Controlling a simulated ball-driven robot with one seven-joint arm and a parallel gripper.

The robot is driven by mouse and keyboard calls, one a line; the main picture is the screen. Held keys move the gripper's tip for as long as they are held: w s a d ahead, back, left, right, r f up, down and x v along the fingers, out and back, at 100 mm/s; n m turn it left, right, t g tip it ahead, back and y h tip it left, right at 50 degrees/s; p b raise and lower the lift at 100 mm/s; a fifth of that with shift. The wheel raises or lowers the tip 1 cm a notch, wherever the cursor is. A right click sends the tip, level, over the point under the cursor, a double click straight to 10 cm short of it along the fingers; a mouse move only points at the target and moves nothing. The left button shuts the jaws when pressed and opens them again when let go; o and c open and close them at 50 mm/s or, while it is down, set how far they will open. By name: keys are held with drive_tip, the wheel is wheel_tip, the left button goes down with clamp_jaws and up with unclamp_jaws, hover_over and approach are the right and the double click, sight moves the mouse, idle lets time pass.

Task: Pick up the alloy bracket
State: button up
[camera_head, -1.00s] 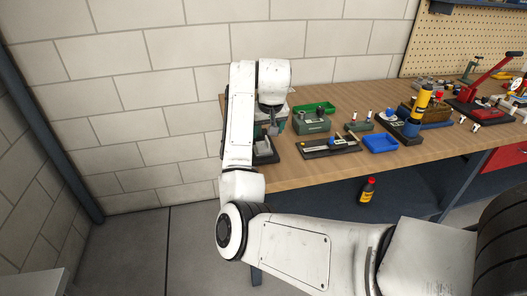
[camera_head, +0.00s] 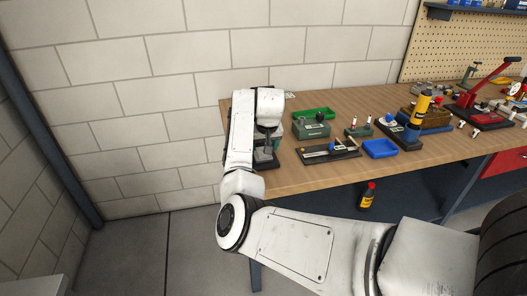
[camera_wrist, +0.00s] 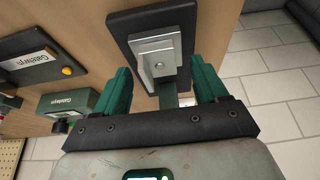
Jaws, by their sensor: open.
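The alloy bracket (camera_wrist: 157,62) is a silver angled piece with a hole. In the wrist view it rests on a dark plate (camera_wrist: 122,22) on the wooden bench. My gripper (camera_wrist: 161,80) has two green fingers spread wide, one on each side of the bracket's near end in the picture. A gap shows between the fingers and the bracket, and I see no contact. In the head view my arm's end hangs over the left end of the bench and largely hides the bracket and fingers.
The bench (camera_head: 290,180) has an open edge beside the bracket, with floor tiles beyond. A green box (camera_wrist: 68,105) and a dark labelled plate (camera_wrist: 35,60) lie to the left in the wrist view.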

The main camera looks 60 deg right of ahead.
drive_tip(key=shift+w+d+f, duration=0.15)
drive_tip(key=shift+d+f, duration=0.05)
drive_tip(key=shift+f, duration=0.45)
drive_tip(key=shift+c, duration=0.3)
drive_tip(key=c, duration=1.1)
drive_tip(key=shift+r, duration=0.1)
drive_tip(key=shift+c, duration=0.2)
drive_tip(key=shift+r, duration=0.1)
